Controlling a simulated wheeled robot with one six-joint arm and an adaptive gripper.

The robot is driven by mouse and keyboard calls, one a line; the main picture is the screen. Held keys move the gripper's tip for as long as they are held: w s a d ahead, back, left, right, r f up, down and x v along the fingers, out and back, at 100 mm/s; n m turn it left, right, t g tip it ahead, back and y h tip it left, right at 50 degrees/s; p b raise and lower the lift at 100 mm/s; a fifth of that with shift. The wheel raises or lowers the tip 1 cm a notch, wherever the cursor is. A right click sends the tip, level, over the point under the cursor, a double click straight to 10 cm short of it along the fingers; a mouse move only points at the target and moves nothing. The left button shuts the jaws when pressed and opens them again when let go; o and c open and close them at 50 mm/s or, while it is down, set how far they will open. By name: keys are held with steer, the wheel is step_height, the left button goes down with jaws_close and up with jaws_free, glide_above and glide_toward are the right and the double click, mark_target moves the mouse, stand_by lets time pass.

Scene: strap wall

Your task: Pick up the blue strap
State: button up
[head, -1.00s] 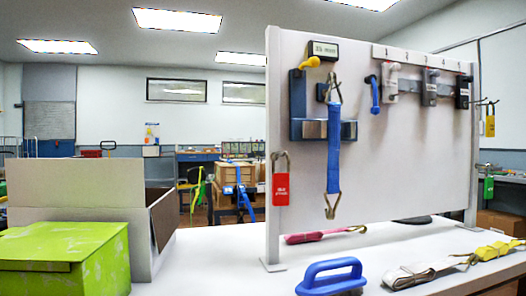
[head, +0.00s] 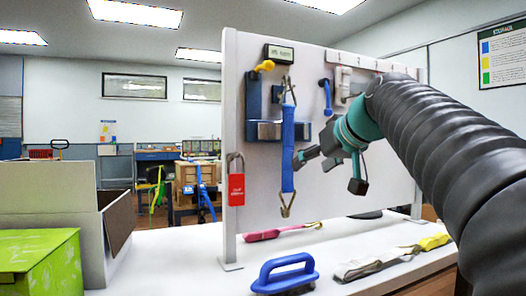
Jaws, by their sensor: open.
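The blue strap (head: 288,150) hangs upright on the white panel (head: 390,140), with a metal hook at its top and another at its lower end. Its upper hook is at a blue and grey bracket (head: 252,120) on the panel. My gripper (head: 328,170) is open and empty, just right of the strap in the picture. One finger points towards the strap's middle; I cannot tell whether it touches. My arm comes in from the right and covers the panel's right part.
A red padlock tag (head: 236,188) hangs on the panel's left post. A blue handle (head: 286,274), a pink strap (head: 282,232) and a white strap (head: 372,264) lie on the table (head: 190,262). A green box (head: 40,262) and an open carton (head: 50,205) stand at left.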

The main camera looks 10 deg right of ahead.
step_height(320, 180, up, 5)
steer(key=w+d+n+t, duration=0.1)
steer(key=w, duration=0.1)
glide_toward(289, 151)
steer(key=shift+y, duration=0.4)
steer(key=w+f, duration=0.1)
steer(key=w+a+f, duration=0.1)
steer(key=w+f, duration=0.1)
steer(key=w, duration=0.1)
steer(key=shift+w+a+f+p, duration=0.1)
steer(key=shift+a+f+p, duration=0.1)
steer(key=shift+a+p, duration=0.1)
steer(key=w, duration=0.3)
steer(key=w+p, duration=0.1)
steer(key=shift+w+a+f, duration=0.25)
steer(key=shift+a+f, duration=0.15)
steer(key=shift+w+a+f, duration=0.1)
steer(key=shift+w+f, duration=0.1)
steer(key=shift+w, duration=0.2)
jaws_close()
